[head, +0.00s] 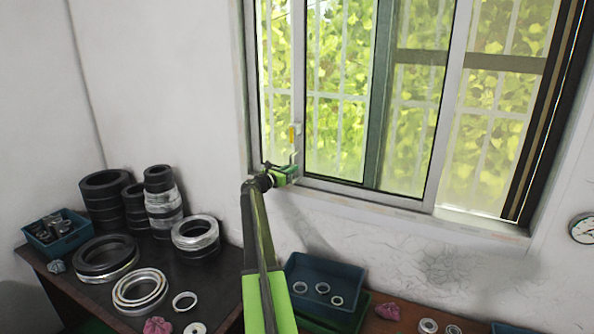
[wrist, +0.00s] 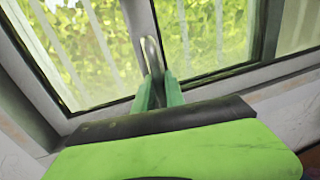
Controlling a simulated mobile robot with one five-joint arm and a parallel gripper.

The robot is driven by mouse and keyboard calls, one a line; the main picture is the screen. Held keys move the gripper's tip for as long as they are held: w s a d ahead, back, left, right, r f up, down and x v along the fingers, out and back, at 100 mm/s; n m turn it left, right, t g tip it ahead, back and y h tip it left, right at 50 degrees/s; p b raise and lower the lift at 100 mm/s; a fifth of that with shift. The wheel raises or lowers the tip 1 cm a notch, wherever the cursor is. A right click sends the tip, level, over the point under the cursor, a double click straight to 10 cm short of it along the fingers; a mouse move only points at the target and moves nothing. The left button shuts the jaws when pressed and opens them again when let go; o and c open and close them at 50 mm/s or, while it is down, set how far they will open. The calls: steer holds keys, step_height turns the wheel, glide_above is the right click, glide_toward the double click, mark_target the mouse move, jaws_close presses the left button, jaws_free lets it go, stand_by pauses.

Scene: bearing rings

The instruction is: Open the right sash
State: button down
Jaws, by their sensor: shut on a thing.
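The window's sliding sash (head: 446,110) has a light metal frame, with its left stile (head: 299,80) near the left side of the window. A pale upright handle (head: 294,157) is on that left stile, below a small yellow mark. A strip at the far right of the window lies outside this sash and looks uncovered. My gripper (head: 293,168) is at the handle's lower part. In the wrist view my green fingers (wrist: 160,88) are shut on the handle (wrist: 152,56), whose rounded top sticks up between them. The fingers hide its lower part.
Below the window, a dark table (head: 215,295) holds stacked black rings, metal bearing rings and a blue bin (head: 56,232). A round gauge (head: 583,228) hangs on the right wall. The sill (head: 400,213) is clear.

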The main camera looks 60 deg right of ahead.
steer(key=shift+a+f, duration=0.1)
steer(key=c, duration=1.4)
jaws_free()
steer(key=shift+s, duration=0.1)
steer(key=shift+c, duration=0.2)
steer(key=shift+o, duration=0.2)
steer(key=shift+s, duration=0.1)
steer(key=w+a, duration=0.2)
steer(key=a, duration=1.5)
steer(key=shift+w, duration=0.15)
